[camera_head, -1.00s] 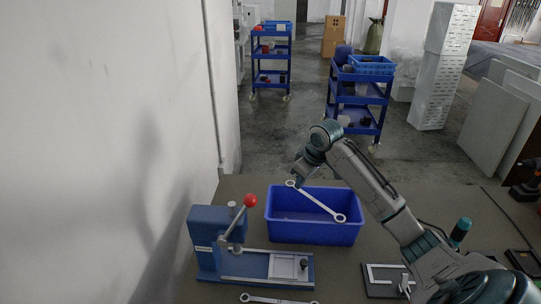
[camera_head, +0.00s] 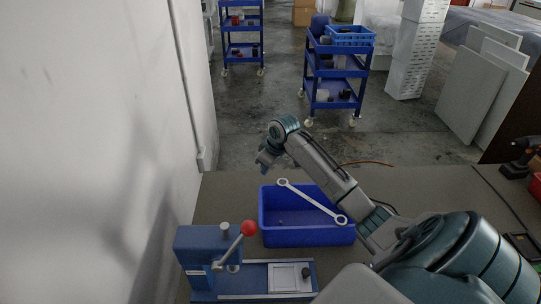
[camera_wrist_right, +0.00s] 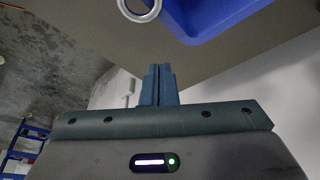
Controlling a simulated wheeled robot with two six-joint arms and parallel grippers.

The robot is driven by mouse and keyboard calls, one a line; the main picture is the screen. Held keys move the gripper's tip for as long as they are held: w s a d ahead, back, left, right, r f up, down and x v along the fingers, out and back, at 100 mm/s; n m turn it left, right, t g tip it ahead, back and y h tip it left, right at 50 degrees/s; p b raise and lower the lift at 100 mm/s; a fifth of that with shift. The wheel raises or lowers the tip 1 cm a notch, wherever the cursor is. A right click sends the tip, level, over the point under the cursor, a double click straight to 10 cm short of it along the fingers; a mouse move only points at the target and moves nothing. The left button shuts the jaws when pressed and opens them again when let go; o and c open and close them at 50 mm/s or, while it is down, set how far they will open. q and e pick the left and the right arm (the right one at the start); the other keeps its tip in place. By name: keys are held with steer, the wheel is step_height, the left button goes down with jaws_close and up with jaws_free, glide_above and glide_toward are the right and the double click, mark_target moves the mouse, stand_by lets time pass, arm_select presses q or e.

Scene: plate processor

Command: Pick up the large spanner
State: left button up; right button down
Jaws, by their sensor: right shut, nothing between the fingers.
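A long silver double-ring spanner (camera_head: 315,203) lies slanted across the blue bin (camera_head: 305,237), its upper ring at the bin's back edge and its lower ring at the front right rim. One of its rings (camera_wrist_right: 139,8) shows at the top of the right wrist view, apart from the fingers. My right gripper (camera_head: 263,168) is behind and left of the upper ring in the head view. Its fingers (camera_wrist_right: 158,72) are shut together with nothing between them. My left gripper is not in view.
A blue press (camera_head: 205,262) with a red-knobbed lever (camera_head: 248,228) stands in front left of the bin, close to the white wall. My right arm covers the table's right front. A drill (camera_head: 522,152) lies at the right. Blue trolleys (camera_head: 335,80) stand behind the table.

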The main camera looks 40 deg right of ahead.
steer(key=s, duration=0.1)
steer(key=s+f+p, duration=0.1)
steer(key=s+p, duration=0.1)
steer(key=shift+s+d+f, duration=0.15)
steer(key=shift+d+f, duration=0.15)
steer(key=shift+d, duration=0.1)
